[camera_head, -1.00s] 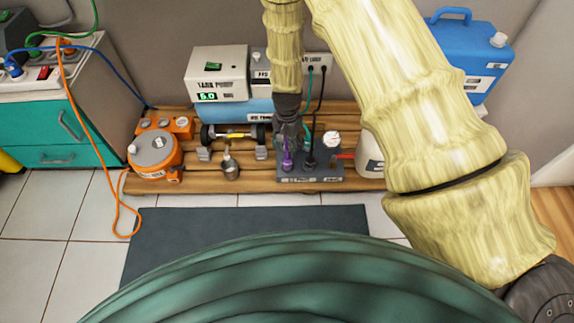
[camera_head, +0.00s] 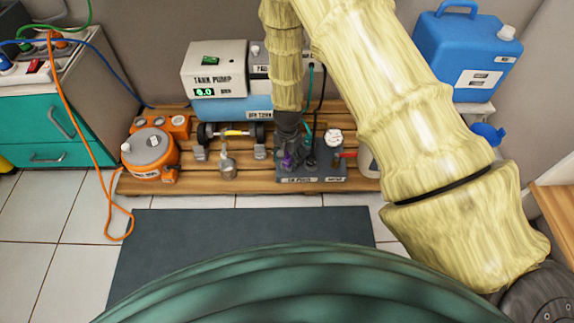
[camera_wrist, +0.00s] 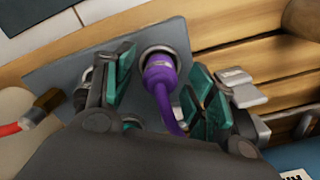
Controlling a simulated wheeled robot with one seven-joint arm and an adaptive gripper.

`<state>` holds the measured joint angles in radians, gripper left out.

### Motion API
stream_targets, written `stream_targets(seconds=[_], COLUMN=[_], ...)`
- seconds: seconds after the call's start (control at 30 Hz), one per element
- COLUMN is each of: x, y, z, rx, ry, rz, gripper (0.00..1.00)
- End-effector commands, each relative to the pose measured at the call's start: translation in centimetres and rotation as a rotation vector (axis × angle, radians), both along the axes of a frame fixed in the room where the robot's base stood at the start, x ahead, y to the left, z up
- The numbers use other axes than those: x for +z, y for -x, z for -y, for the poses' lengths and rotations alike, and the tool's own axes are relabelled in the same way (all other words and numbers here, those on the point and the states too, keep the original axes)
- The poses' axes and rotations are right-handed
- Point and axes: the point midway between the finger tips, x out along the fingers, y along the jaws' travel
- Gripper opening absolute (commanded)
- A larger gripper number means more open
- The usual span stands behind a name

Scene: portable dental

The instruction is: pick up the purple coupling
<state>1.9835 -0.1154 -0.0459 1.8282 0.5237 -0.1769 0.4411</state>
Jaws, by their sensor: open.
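The purple coupling (camera_wrist: 160,75) sits at a round metal port on a grey plate (camera_wrist: 70,65) in the wrist view, with a purple hose curving down from it. My gripper (camera_wrist: 160,85) is open, with its green-padded fingers on either side of the coupling and a gap to each side. In the head view my gripper (camera_head: 289,150) is over the left part of the grey manifold block (camera_head: 310,180). There the purple coupling (camera_head: 287,161) is mostly hidden by the gripper.
The block stands on a wooden pallet (camera_head: 205,186). A gauge (camera_head: 333,137) and a red-handled fitting (camera_head: 349,155) are at its right. A metal part (camera_head: 227,162) and an orange round unit (camera_head: 150,153) stand left. A tank pump (camera_head: 214,68) is behind.

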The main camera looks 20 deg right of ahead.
Motion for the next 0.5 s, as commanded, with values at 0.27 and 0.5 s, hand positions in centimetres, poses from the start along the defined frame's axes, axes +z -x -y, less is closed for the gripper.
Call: stream_targets(seconds=[0.27, 0.5], x=[-0.43, -0.44], y=[-0.01, 0.01], z=[-0.01, 0.0], rx=[0.0, 0.0], ry=[0.0, 0.0], rz=[0.0, 0.0], gripper=[0.56, 0.17])
